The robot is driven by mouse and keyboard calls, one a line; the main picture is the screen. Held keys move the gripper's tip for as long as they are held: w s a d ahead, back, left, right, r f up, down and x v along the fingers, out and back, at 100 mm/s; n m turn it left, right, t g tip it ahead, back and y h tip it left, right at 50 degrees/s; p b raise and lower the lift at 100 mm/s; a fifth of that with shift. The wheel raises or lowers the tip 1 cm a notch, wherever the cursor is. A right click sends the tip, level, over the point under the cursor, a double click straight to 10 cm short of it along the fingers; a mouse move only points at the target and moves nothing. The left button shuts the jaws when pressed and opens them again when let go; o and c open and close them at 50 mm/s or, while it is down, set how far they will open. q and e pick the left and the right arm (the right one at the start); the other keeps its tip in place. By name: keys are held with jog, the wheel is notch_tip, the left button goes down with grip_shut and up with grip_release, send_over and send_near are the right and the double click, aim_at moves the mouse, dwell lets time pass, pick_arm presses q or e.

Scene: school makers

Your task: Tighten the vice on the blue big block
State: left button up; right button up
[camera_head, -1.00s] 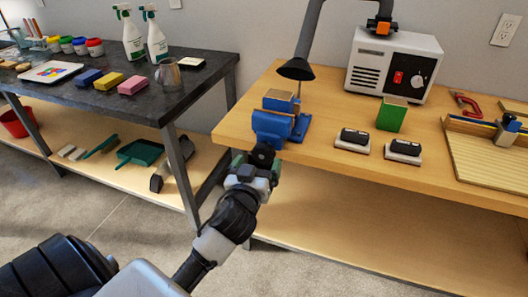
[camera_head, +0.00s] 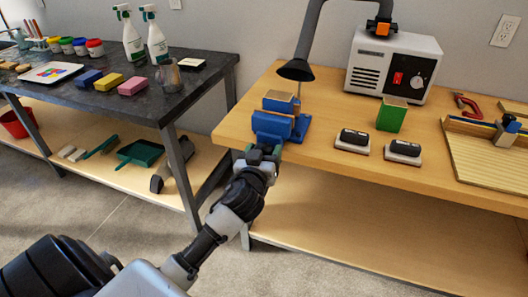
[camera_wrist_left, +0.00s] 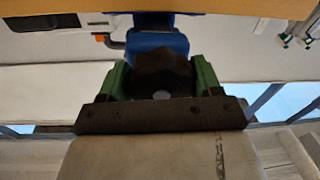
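The blue vice (camera_head: 272,126) stands at the left front corner of the wooden bench. The blue vice body (camera_wrist_left: 157,42) shows behind the knob. My right gripper is not in view.
A lamp (camera_head: 295,70) hangs just above the block. A green block (camera_head: 391,117) and two black-topped pads (camera_head: 352,141) stand to the right. A white machine (camera_head: 395,65) is behind. The dark table (camera_head: 120,115) is at left, with a gap between.

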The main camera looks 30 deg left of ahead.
pick_arm(q)
jog(key=shift+c, duration=0.2)
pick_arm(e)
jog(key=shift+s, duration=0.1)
pick_arm(q)
jog(key=shift+m, duration=0.7)
jog(key=shift+m+p, duration=0.3)
jog(key=shift+p, duration=0.1)
jog(key=m, duration=0.2)
jog(key=shift+m+p, duration=0.35)
jog(key=shift+m, duration=0.05)
jog(key=m, duration=0.3)
jog(key=shift+w+f+t+p, duration=0.1)
jog(key=shift+t+p, duration=0.2)
jog(key=shift+p, duration=0.1)
jog(key=shift+d+f+m, duration=0.1)
jog(key=shift+f+m, duration=0.05)
jog(key=shift+m, duration=1.55)
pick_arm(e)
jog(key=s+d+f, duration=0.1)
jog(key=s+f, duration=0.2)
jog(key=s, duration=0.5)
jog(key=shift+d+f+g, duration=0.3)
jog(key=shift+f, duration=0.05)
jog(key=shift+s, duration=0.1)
pick_arm(q)
jog(key=o, duration=0.9)
